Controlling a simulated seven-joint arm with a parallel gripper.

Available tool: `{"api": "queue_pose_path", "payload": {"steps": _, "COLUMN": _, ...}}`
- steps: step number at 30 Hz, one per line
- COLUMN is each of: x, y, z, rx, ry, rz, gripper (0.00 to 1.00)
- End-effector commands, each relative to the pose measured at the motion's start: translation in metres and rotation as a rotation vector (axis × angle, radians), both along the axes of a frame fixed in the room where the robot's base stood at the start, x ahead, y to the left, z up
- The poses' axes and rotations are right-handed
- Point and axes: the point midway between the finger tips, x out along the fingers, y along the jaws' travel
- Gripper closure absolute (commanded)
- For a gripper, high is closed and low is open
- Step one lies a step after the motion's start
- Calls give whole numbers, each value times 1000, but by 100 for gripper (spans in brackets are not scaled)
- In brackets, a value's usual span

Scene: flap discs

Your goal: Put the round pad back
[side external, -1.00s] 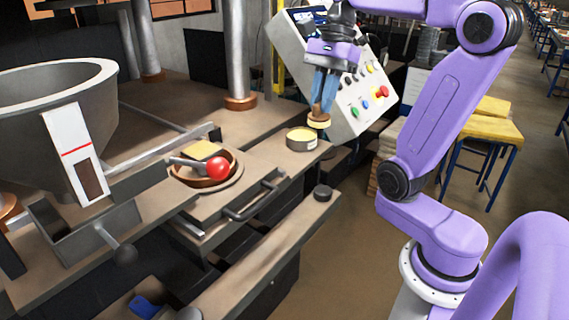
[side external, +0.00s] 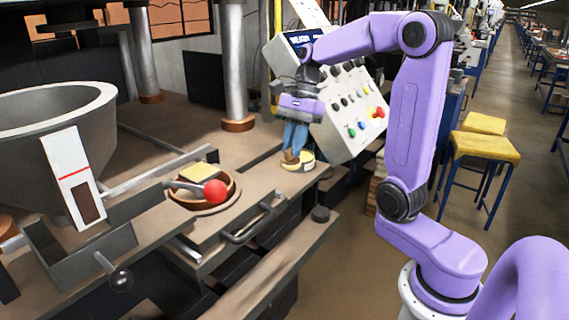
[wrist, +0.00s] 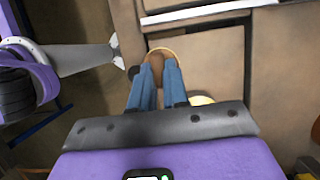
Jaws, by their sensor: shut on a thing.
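My gripper (side external: 291,155) points down with its blue fingers shut on the brown grip of the round pad (side external: 287,158). In the wrist view the brown grip shows between the fingertips (wrist: 157,70), with the pad's pale yellow edge (wrist: 162,50) past them. A low round tin with a yellow top (side external: 307,158) stands at the bench end, partly hidden by the gripper and pad. In the wrist view a yellow patch, likely the tin (wrist: 201,100), shows behind the right finger. I cannot tell whether pad and tin touch.
A brown bowl (side external: 203,207) with a red ball (side external: 215,190) and a yellow block (side external: 200,171) stands left on the bench. A tilted control panel (side external: 352,120) rises close behind the gripper. A drawer handle (side external: 250,225) and a black knob (side external: 320,214) are in front.

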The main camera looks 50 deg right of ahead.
Motion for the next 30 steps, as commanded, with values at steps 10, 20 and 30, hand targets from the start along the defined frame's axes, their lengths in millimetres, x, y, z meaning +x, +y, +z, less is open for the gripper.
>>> {"api": "queue_pose_path", "payload": {"steps": 10, "x": 23, "y": -3, "z": -27, "rx": 1, "ry": 1, "rz": -1, "gripper": 100}}
{"api": "queue_pose_path", "payload": {"steps": 20, "x": 28, "y": -4, "z": -63, "rx": 1, "ry": 0, "rz": -1, "gripper": 100}}
{"api": "queue_pose_path", "payload": {"steps": 30, "x": 28, "y": -4, "z": -65, "rx": 0, "ry": -2, "rz": -1, "gripper": 100}}
